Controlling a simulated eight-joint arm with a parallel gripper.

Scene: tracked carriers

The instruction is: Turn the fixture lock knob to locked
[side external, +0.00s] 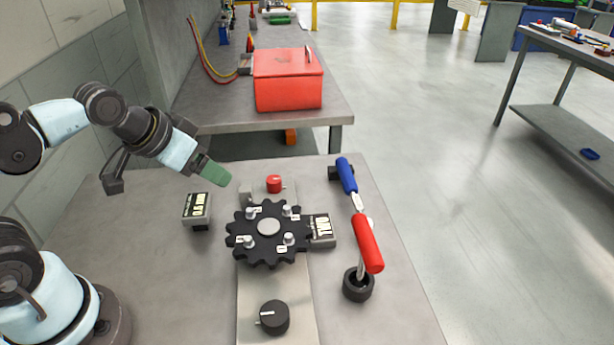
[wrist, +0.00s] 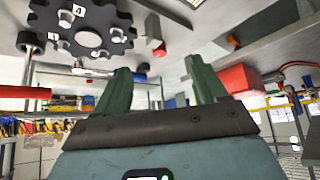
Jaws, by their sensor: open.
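Two knobs show in the side view. A black knob (side external: 274,317) with a white pointer line, pointing left, sits at the near end of the light plate. A small red knob (side external: 274,184) sits at the far end, behind the black toothed wheel (side external: 268,227); I cannot tell which is the lock knob. My gripper (side external: 216,174) is in the air left of the red knob, apart from it. In the wrist view my green fingers (wrist: 160,82) are spread with nothing between them. The red knob (wrist: 157,48) and the wheel (wrist: 82,27) show beyond them.
A lever with a red grip (side external: 367,244) and a blue-handled lever (side external: 346,175) stand right of the wheel. Labelled blocks flank the wheel, one left (side external: 197,207) and one right (side external: 322,229). A red toolbox (side external: 288,80) sits on the bench behind.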

